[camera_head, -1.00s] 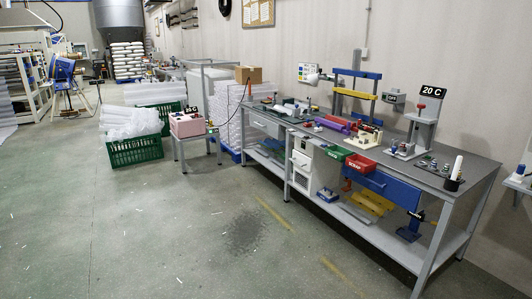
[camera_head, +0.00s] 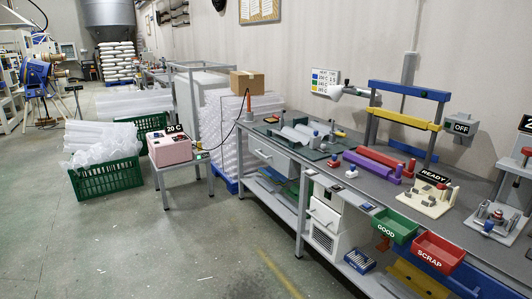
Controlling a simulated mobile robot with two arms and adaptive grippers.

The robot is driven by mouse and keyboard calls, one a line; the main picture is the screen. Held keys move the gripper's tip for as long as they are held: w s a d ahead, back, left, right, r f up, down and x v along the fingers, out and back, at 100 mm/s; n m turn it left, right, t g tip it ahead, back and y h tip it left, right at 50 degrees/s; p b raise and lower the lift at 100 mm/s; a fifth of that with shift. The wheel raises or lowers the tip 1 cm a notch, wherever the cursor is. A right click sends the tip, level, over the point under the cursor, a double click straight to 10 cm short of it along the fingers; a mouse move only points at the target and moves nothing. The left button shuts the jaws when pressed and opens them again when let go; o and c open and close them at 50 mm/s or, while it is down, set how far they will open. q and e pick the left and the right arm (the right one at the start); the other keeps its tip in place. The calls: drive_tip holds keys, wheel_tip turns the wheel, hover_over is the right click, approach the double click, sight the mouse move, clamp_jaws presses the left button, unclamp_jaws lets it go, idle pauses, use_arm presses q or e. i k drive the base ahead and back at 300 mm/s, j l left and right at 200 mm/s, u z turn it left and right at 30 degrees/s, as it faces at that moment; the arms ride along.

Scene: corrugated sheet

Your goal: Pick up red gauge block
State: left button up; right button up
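Neither of my grippers shows in the head view. The task's red gauge block cannot be singled out with certainty. A small red piece (camera_head: 334,161) lies on the workbench (camera_head: 293,158), just right of the green mat. A small white-and-blue piece (camera_head: 351,172) lies near it at the front edge. A long red bar (camera_head: 380,157) lies behind a purple bar (camera_head: 371,167) in the middle of the bench. The small parts are too small to make out in detail.
A green GOOD bin (camera_head: 394,226) and a red SCRAP bin (camera_head: 438,252) hang at the bench front. A pink box (camera_head: 170,148) stands on a small table to the left. A green crate (camera_head: 106,179) stands on the floor. The floor before the bench is clear.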

sight(332, 164)
drive_tip(key=i, duration=1.05)
drive_tip(key=i+j+z, duration=0.1)
drive_tip(key=i, duration=1)
